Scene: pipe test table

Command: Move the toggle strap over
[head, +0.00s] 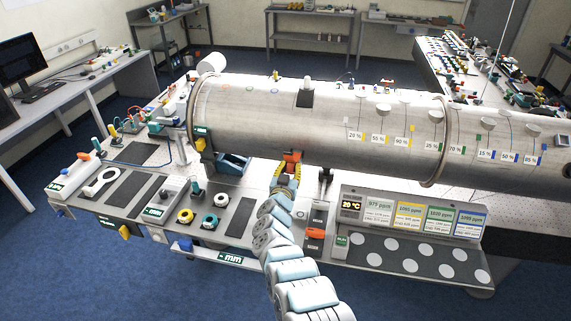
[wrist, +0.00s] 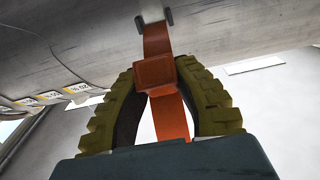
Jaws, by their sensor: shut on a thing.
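My gripper (head: 289,172) is at the lower front side of the large metal pipe (head: 300,115), near its middle. The orange toggle strap (head: 292,157) shows just at the fingertips. In the wrist view the two ridged fingers of my gripper (wrist: 162,75) close on the strap's square buckle (wrist: 155,72). The strap runs up from the buckle to a small metal bracket (wrist: 153,18) on the pipe, and its lower end hangs between the fingers. The strap's far side is hidden by the pipe.
A grey workbench (head: 240,215) lies under the pipe, with tape rings (head: 209,221) and tools to the left. An orange-topped device (head: 315,234) stands close right of my arm. A sample panel (head: 410,215) with coloured labels is further right.

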